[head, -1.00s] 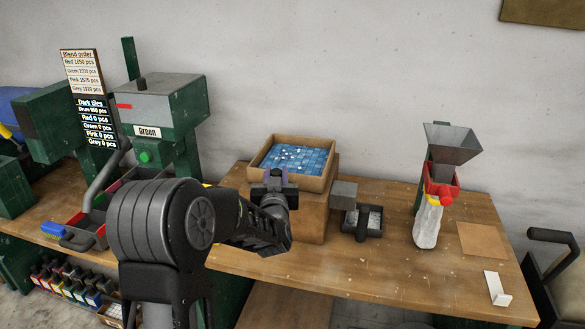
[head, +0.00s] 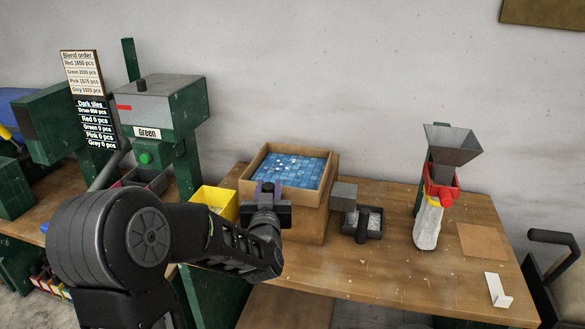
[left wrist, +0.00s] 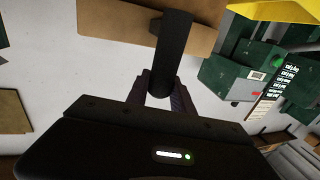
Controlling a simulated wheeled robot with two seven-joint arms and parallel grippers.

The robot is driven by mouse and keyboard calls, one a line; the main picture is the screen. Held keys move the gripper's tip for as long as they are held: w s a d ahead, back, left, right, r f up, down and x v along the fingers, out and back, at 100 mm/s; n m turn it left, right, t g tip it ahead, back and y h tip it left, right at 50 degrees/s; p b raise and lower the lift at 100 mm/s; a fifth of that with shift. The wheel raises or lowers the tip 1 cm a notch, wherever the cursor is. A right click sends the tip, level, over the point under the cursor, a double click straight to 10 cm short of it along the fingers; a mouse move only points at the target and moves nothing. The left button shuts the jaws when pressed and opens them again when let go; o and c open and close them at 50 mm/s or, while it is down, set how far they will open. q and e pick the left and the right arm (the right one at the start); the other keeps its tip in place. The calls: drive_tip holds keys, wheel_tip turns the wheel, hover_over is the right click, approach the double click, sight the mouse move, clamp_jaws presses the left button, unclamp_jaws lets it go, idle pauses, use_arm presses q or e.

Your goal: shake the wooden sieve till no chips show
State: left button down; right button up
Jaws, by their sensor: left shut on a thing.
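The wooden sieve (head: 331,178) sits on a brown wooden box (head: 305,225) on the bench. Blue tiles (head: 302,171) cover its inside, and several pale chips (head: 283,160) show among them, mostly toward the back left. My left gripper (head: 265,191) is at the sieve's front side. In the left wrist view the gripper (left wrist: 160,88) is shut on the sieve's dark handle (left wrist: 175,45), with the wooden side (left wrist: 120,14) beyond it. The far end of the handle is partly hidden. My right gripper is in neither view.
A yellow bin (head: 222,196) stands left of the sieve. A dark tray (head: 374,229) with pale bits and a grey block (head: 343,196) are close on the right. A hopper (head: 453,145) over a pale bag (head: 428,226) stands further right.

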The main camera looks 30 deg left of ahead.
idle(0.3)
use_arm(q)
drive_tip(key=x, duration=0.1)
drive_tip(key=b+x, duration=0.1)
drive_tip(key=x, duration=0.1)
drive_tip(key=d+x, duration=0.1)
drive_tip(key=x, duration=0.1)
drive_tip(key=shift+w+b, duration=0.4)
drive_tip(key=shift+w, duration=0.05)
drive_tip(key=shift+w+a, duration=0.2)
drive_tip(key=shift+w, duration=0.25)
drive_tip(key=shift+s, duration=0.1)
drive_tip(key=shift+s+d, duration=0.35)
drive_tip(key=shift+s, duration=0.65)
drive_tip(key=shift+s+d, duration=0.35)
drive_tip(key=shift+s, duration=0.6)
drive_tip(key=shift+s+d, duration=0.35)
drive_tip(key=shift+s, duration=0.65)
